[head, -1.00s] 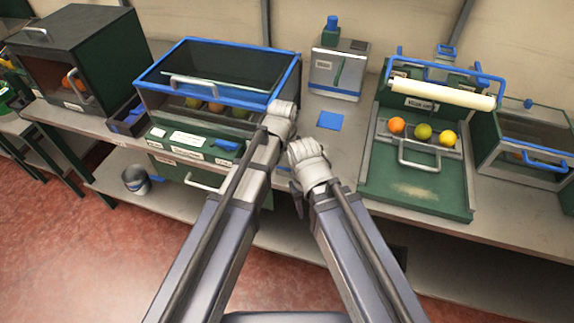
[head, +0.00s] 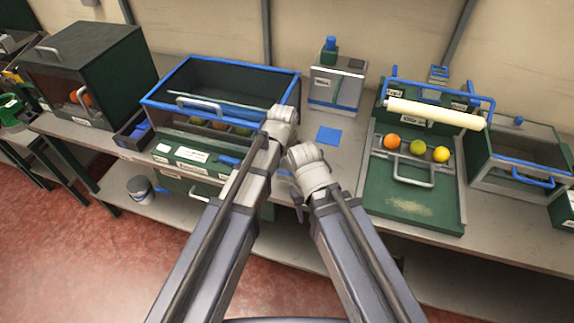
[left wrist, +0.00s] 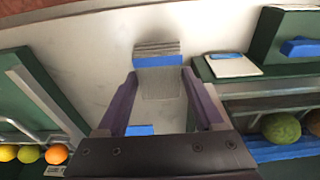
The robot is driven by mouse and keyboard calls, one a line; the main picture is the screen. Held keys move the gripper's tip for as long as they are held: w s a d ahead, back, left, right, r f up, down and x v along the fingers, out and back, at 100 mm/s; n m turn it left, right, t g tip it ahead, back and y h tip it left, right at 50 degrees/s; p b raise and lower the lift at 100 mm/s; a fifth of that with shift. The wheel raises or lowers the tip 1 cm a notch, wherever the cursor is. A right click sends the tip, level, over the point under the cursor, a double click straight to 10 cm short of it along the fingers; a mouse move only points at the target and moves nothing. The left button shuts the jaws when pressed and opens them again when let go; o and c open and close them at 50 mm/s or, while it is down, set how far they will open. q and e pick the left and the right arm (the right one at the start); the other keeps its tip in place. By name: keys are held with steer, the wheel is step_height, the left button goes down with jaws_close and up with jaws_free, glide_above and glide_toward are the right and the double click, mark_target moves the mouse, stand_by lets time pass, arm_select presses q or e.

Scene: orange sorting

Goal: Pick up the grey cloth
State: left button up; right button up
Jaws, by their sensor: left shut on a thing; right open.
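My left gripper (head: 281,120) is over the table by the front right corner of the blue-rimmed box. In the left wrist view my left gripper (left wrist: 162,100) has its two purple fingers on either side of the grey cloth (left wrist: 164,84), and it is shut on it. The cloth looks folded in layers, with a blue band across it. In the head view the cloth is hidden behind my gripper. My right gripper (head: 308,168) is open, just right of and below the left one; its fingertips are hard to make out.
A blue square (head: 329,136) lies on the table (head: 345,165) right of my grippers. The blue-rimmed box (head: 190,120) stands left. A green tray station (head: 414,205) with citrus fruit stands right. A grey dispenser (head: 337,85) stands behind.

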mark_target(288, 168)
arm_select(q)
step_height(288, 168, up, 23)
steer(key=p, duration=2.1)
steer(key=shift+f, duration=0.2)
steer(key=o, duration=0.8)
steer(key=shift+f, duration=0.1)
steer(key=c, duration=0.6)
step_height(288, 168, down, 14)
steer(key=b, duration=1.3)
steer(key=shift+b, duration=0.4)
steer(key=shift+c, duration=0.2)
steer(key=shift+d+r, duration=0.1)
steer(key=shift+r, duration=0.1)
